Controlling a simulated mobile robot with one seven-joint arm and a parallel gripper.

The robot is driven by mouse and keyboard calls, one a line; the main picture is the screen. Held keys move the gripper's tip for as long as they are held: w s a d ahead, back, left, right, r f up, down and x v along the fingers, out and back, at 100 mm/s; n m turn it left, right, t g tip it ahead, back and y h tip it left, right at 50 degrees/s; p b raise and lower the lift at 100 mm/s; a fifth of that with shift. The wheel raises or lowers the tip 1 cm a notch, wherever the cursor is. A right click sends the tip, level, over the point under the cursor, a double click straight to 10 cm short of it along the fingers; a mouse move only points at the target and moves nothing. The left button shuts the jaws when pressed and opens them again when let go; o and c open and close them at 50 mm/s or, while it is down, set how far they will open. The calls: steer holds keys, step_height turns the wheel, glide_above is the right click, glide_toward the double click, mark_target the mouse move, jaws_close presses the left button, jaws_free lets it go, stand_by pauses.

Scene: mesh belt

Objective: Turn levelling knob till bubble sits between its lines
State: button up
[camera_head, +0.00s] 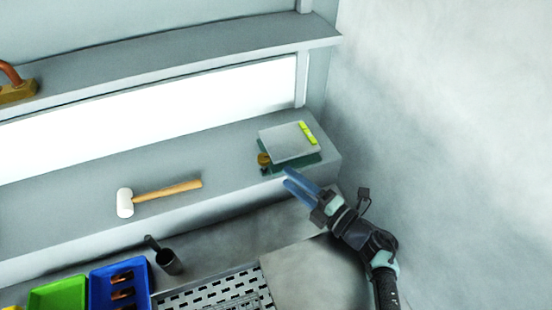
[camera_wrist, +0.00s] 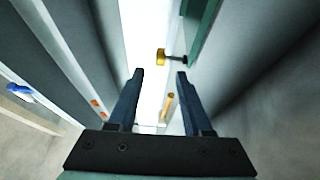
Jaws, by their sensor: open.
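The levelling device is a light grey plate (camera_head: 287,142) over a green base (camera_head: 300,162), on the right end of the grey ledge. A yellow-green vial (camera_head: 308,133) lies along the plate's right edge; its bubble and lines are too small to make out. The brass knob (camera_head: 264,159) sticks out at the left side. In the wrist view, the knob (camera_wrist: 161,56) sits on a dark stem from the green base (camera_wrist: 197,25). My gripper (camera_head: 287,177) is open and empty, just in front of the device. In the wrist view the knob appears beyond the gap between the fingertips (camera_wrist: 160,74).
A mallet (camera_head: 165,193) with a white head and wooden handle lies on the ledge (camera_head: 60,215) to the left. Below stand a green bin (camera_head: 58,295), a blue bin (camera_head: 105,270), a dark cup (camera_head: 168,262) and a perforated mesh (camera_head: 215,294). A wall rises at right.

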steer(key=shift+p+v, duration=0.3)
steer(key=shift+v, duration=1.3)
